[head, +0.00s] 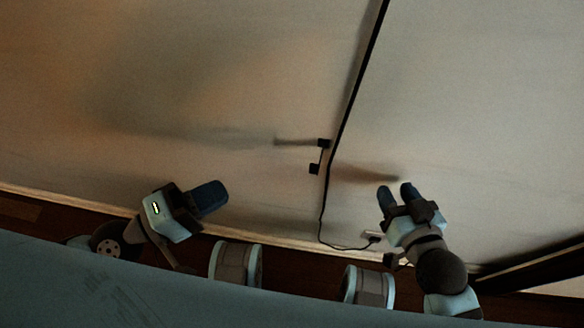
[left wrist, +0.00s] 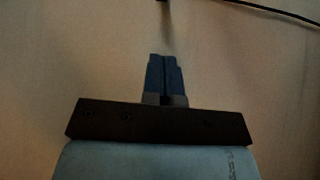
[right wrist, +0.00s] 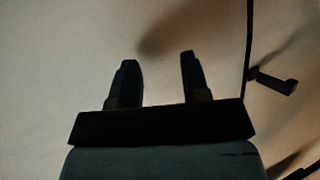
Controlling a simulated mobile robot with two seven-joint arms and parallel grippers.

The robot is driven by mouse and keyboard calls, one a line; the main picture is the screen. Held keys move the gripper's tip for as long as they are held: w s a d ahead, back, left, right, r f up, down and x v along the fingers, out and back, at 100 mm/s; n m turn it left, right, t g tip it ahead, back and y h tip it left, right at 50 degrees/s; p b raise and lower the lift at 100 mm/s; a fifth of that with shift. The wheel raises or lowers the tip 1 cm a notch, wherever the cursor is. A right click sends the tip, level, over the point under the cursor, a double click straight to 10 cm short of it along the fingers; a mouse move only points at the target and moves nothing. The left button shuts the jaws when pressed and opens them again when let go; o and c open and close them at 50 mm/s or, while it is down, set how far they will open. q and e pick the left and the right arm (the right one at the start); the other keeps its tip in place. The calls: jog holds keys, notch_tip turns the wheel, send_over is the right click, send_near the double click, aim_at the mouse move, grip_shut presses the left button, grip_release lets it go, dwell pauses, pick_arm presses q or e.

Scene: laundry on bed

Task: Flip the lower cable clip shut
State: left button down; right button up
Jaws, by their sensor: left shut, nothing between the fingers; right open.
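A small black cable clip (head: 321,155) is on the wall beside the black cable (head: 362,72). It shows as two dark blocks joined by a thin bar, its outer end standing away from the cable, so it looks open. In the right wrist view the clip (right wrist: 273,80) is at the right, next to the cable (right wrist: 249,40). My left gripper (head: 221,193) is shut and empty, left of and below the clip. My right gripper (head: 397,187) is open and empty, right of and below the clip. Neither touches it. I see no second clip clearly.
The pale wall (head: 200,70) fills most of the view, with blurred shadows on it. A dark beam (head: 535,262) is at the lower right. The wall around the clip is clear.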

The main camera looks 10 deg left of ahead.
jog(key=shift+s+d+f+g+p, duration=0.2)
jog(key=shift+g+p, duration=0.1)
jog(key=shift+p, duration=0.2)
pick_arm(q)
jog(key=s+d+p+x, duration=0.1)
jog(key=s+p+x, duration=0.1)
jog(key=p+x, duration=0.7)
jog(key=x, duration=0.4)
jog(key=shift+d, duration=0.3)
pick_arm(e)
jog(key=shift+s+d+f+g+h, duration=0.3)
jog(key=shift+s+d+g+h, duration=0.2)
jog(key=shift+d, duration=0.1)
jog(key=shift+s+d+f+g+h, duration=0.25)
jog(key=shift+s+d+g+h, duration=0.15)
jog(key=shift+d+g, duration=0.15)
pick_arm(q)
jog(key=shift+s, duration=0.15)
pick_arm(e)
jog(key=shift+f, duration=0.1)
pick_arm(q)
jog(key=shift+s+d, duration=0.25)
jog(key=shift+d, duration=0.1)
pick_arm(e)
jog(key=shift+r, duration=0.2)
